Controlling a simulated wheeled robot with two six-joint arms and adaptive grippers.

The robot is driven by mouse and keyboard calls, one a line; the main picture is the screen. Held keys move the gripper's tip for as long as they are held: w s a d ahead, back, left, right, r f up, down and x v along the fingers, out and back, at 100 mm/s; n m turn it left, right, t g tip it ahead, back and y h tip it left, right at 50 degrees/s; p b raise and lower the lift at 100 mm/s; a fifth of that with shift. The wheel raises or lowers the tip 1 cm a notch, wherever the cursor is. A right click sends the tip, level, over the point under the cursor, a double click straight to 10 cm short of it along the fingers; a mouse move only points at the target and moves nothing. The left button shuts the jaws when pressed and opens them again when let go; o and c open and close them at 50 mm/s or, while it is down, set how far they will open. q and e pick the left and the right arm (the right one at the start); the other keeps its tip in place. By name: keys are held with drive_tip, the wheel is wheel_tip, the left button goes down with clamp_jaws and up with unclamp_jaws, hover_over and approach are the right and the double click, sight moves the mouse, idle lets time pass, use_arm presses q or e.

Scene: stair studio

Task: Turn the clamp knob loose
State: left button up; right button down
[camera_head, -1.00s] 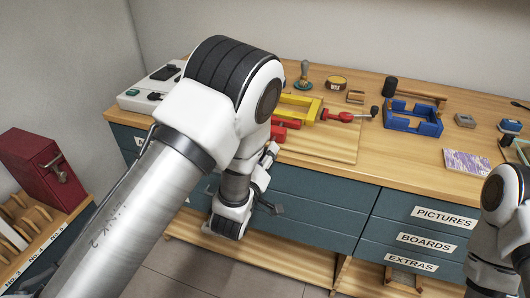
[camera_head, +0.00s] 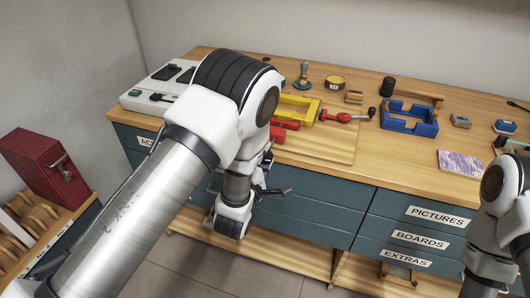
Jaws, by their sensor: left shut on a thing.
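A yellow clamp frame (camera_head: 299,104) lies on the wooden workbench, with a red screw part (camera_head: 343,118) at its right end and a black knob (camera_head: 372,112) beyond. Red blocks (camera_head: 284,129) sit by its near left side, partly behind my left arm. My left gripper (camera_head: 268,180) is below the bench's front edge, before the blue drawers, left of and lower than the black knob and apart from it. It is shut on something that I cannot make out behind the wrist. A dark piece sticks out right of the wrist. My right arm shows at the right edge; its gripper is out of view.
A blue tray-like fixture (camera_head: 409,126) stands right of the clamp, with a mallet (camera_head: 389,88) behind it. A white control box (camera_head: 150,99) is at the bench's left end. The drawer fronts (camera_head: 310,193) lie close to my left wrist. A red box (camera_head: 47,163) stands at far left.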

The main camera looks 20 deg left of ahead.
use_arm(q)
drive_tip(key=n+p, duration=0.2)
drive_tip(key=n, duration=0.2)
drive_tip(key=shift+n, duration=0.3)
drive_tip(key=n+p, duration=0.3)
drive_tip(key=n, duration=0.1)
drive_tip(key=shift+s, duration=0.1)
drive_tip(key=n+p, duration=0.2)
drive_tip(key=p, duration=0.3)
drive_tip(key=n+p, duration=0.1)
drive_tip(key=p, duration=0.4)
drive_tip(key=n+p, duration=0.2)
drive_tip(key=p, duration=0.3)
drive_tip(key=shift+r+n+p, duration=0.3)
drive_tip(key=shift+p, duration=0.05)
drive_tip(key=shift+f+p, duration=0.35)
drive_tip(key=shift+p, duration=0.4)
drive_tip(key=o, duration=1.2)
drive_tip(key=shift+c, duration=0.2)
